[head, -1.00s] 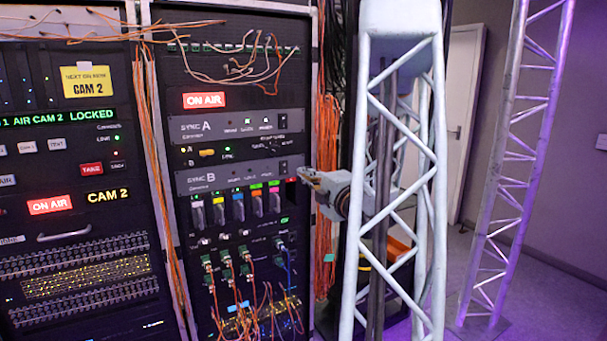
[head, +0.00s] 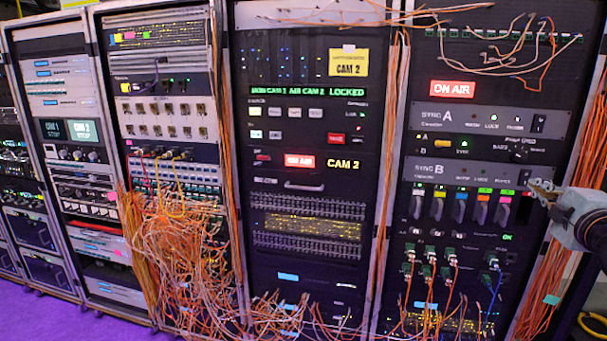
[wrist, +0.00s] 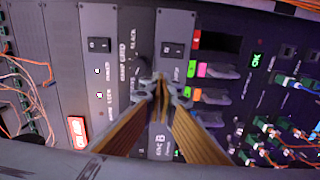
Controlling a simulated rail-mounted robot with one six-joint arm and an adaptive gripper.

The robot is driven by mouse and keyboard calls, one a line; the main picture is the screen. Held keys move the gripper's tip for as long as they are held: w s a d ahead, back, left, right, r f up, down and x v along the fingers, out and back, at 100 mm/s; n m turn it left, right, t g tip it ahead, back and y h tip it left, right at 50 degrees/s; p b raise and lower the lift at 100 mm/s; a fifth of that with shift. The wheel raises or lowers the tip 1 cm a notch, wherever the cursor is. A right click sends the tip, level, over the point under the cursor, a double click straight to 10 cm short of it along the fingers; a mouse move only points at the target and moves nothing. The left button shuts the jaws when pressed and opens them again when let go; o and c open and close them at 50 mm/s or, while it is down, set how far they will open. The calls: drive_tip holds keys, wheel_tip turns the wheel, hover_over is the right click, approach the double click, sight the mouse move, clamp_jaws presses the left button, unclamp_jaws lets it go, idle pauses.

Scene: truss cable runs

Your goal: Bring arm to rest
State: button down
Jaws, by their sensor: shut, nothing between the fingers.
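My gripper (head: 537,189) is at the right edge of the head view, in front of the right end of the SYNC B panel (head: 440,170). In the wrist view my gripper (wrist: 160,90) has its two fingers converging to touching tips, shut with nothing between them. Behind the tips are the SYNC B panel and its row of colour-tagged levers (wrist: 220,71), seen sideways. The same levers (head: 460,211) show in the head view, left of the gripper. I cannot tell the exact gap between the fingertips and the panel.
The SYNC A panel (head: 450,118) sits above, with a lit ON AIR sign (head: 452,89). Orange cables hang at the right rack edge (head: 575,230) and below the levers. A large orange cable tangle (head: 180,250) spills from a rack at left. Purple floor (head: 75,322) is clear at lower left.

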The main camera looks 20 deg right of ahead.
drive_tip(key=w+a+r+m+g+y, duration=0.1)
drive_tip(key=w+a+m+g, duration=0.1)
drive_tip(key=w+a, duration=0.55)
drive_tip(key=w+a+r+m+g+y, duration=0.15)
drive_tip(key=w+a, duration=0.35)
drive_tip(key=a, duration=0.5)
drive_tip(key=s+a+r+m+g+y+p, duration=0.1)
drive_tip(key=a+m, duration=0.1)
drive_tip(key=a, duration=1)
drive_tip(key=s+a+r+m+g+y, duration=0.1)
drive_tip(key=a+r+m+g+y, duration=0.1)
drive_tip(key=a, duration=0.9)
drive_tip(key=s+a+g, duration=0.1)
drive_tip(key=s+a, duration=0.3)
drive_tip(key=a, duration=0.4)
drive_tip(key=s+a+f+m+g+y, duration=0.1)
drive_tip(key=s+a, duration=0.4)
drive_tip(key=s, duration=0.5)
drive_tip(key=s+a+f+m+g+y, duration=0.1)
drive_tip(key=s+a+f, duration=0.2)
drive_tip(key=s, duration=0.7)
drive_tip(key=s+a+f+m+g+y+b, duration=0.1)
drive_tip(key=s+a+f+g, duration=0.1)
drive_tip(key=s+a, duration=0.5)
drive_tip(key=s+f, duration=0.1)
drive_tip(key=s, duration=0.2)
drive_tip(key=shift+m, duration=0.35)
drive_tip(key=shift+a, duration=0.1)
